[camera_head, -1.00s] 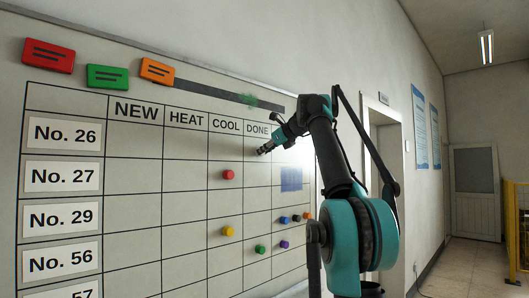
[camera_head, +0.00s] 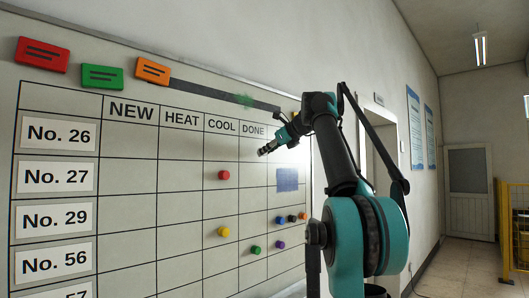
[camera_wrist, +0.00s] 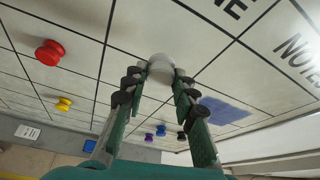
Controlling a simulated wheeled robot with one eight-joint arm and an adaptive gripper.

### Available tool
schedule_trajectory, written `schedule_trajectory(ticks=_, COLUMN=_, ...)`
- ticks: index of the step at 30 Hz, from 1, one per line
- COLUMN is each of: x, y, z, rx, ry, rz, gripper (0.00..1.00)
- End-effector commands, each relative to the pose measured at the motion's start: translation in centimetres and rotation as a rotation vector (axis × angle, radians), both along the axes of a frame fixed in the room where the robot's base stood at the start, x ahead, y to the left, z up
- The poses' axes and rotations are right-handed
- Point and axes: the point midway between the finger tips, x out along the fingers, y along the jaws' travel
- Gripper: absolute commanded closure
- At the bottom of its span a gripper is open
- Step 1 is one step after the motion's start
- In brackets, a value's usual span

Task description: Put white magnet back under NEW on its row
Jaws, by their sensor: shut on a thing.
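The white magnet (camera_wrist: 160,68) is between my fingertips in the wrist view, and my gripper (camera_wrist: 160,77) is shut on it. In the head view my gripper (camera_head: 265,150) is at the DONE column (camera_head: 253,129), level with the No. 26 row; the magnet cannot be made out there. I cannot tell whether the magnet touches the board. The NEW heading (camera_head: 131,110) is at the left of the column headings, and the cells below it look empty. Row labels run down the left side, with No. 26 (camera_head: 57,134) on top.
A red magnet (camera_head: 224,175) and a yellow magnet (camera_head: 223,231) sit in the COOL column. A blue patch (camera_head: 287,180) is on the board. Red, green and orange blocks line the board's top edge.

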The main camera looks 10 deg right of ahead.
Motion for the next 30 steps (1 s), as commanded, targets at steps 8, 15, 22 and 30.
schedule_trajectory(ticks=8, x=-1.0, y=-0.8, z=0.0, rx=0.001, ry=0.000, rz=-0.001, gripper=1.00)
schedule_trajectory(ticks=15, x=-1.9, y=-1.4, z=0.0, rx=0.001, ry=0.000, rz=-0.001, gripper=1.00)
schedule_trajectory(ticks=22, x=-2.6, y=-1.9, z=0.0, rx=0.001, ry=0.000, rz=-0.001, gripper=1.00)
schedule_trajectory(ticks=30, x=-2.7, y=-2.0, z=0.0, rx=0.000, ry=0.000, rz=0.000, gripper=1.00)
